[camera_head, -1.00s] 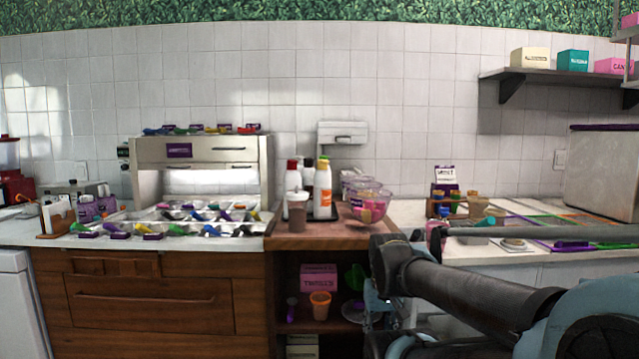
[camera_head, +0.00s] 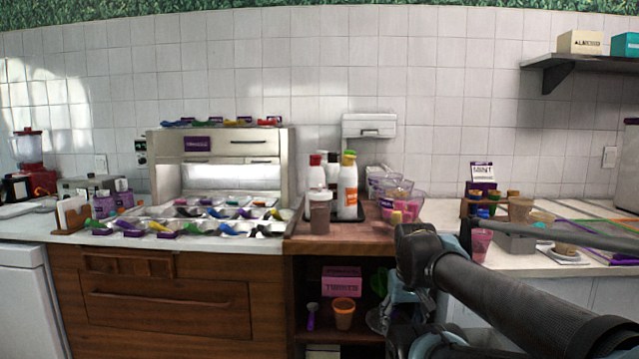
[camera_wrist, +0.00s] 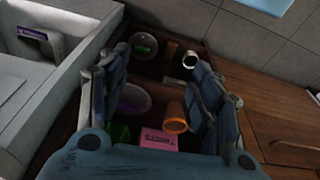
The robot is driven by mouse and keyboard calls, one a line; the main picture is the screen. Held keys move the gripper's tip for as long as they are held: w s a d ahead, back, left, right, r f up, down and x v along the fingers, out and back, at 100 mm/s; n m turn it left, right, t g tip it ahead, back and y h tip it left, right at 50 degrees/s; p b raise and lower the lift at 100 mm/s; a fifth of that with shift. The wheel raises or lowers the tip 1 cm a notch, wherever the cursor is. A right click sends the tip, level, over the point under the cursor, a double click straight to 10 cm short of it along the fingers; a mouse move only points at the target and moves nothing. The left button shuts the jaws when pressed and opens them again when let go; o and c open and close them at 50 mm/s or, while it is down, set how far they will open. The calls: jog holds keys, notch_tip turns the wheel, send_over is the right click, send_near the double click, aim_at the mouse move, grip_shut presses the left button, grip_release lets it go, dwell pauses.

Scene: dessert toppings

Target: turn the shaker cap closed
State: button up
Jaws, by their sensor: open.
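A small shaker-like jar (camera_head: 319,212) with a brownish body and lighter top stands upright on the wooden counter (camera_head: 352,241), at its front left. Whether its cap is turned open or closed is too small to tell. My gripper (camera_wrist: 158,75) is open in the wrist view, with nothing between its fingers. It points toward the shelf unit, with shelf items showing beyond it. In the head view my arm reaches in from the right, and the gripper is low, right of the jar and apart from it. The jar is not recognisable in the wrist view.
Bottles with red and yellow caps, including a white one (camera_head: 348,188), stand close behind the jar. Pink-filled bowls (camera_head: 402,207) are to its right. Topping trays with coloured scoops (camera_head: 185,215) lie left. An orange cup (camera_head: 344,312) and pink box (camera_head: 341,281) sit on the shelf below.

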jog(key=w+a+r+n, duration=0.1)
jog(key=w+r+n, duration=0.1)
jog(key=w+r, duration=0.45)
jog(key=w+a+r+n, duration=0.2)
jog(key=w+r, duration=0.1)
jog(key=r, duration=0.7)
notch_tip(320, 180, up, 31)
jog(key=n+g, duration=0.2)
jog(key=n, duration=1.1)
send_over(320, 184)
notch_tip(320, 184, down, 17)
jog(key=shift+s+f, duration=0.15)
jog(key=c, duration=1.1)
